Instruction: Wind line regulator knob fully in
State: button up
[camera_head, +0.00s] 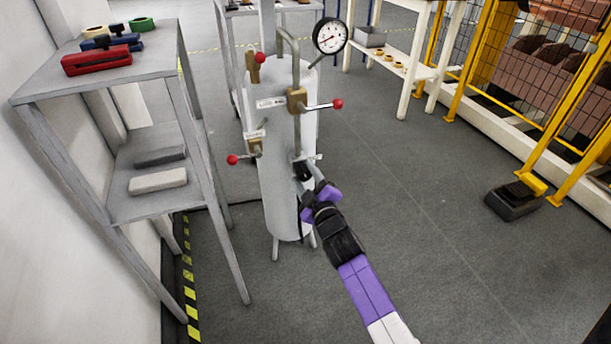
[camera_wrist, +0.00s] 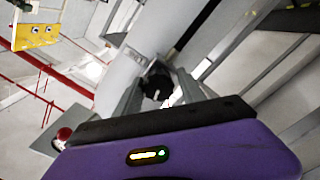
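The black regulator knob (camera_head: 302,171) is on the front of a pale upright tank (camera_head: 283,205), below a brass valve block. My gripper (camera_head: 312,175) reaches toward it from the lower right. In the wrist view the knob (camera_wrist: 157,82) shows between the tips of my two grey fingers (camera_wrist: 158,92), which are spread apart. The knob lies near the fingertips, and I cannot make out firm contact on either side. The line on the knob's far side is hidden.
Red-ended levers (camera_head: 337,104) stick out from the tank, and a round gauge (camera_head: 330,36) stands above. A grey shelf (camera_head: 95,85) with coloured blocks is at left. A black foot pedal (camera_head: 513,201) lies by the yellow fence at right.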

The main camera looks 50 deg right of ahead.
jog(key=shift+o, duration=0.6)
jog(key=shift+r, duration=0.1)
jog(key=v, duration=0.7)
jog(key=shift+s+a, duration=0.25)
jog(key=shift+s, duration=0.1)
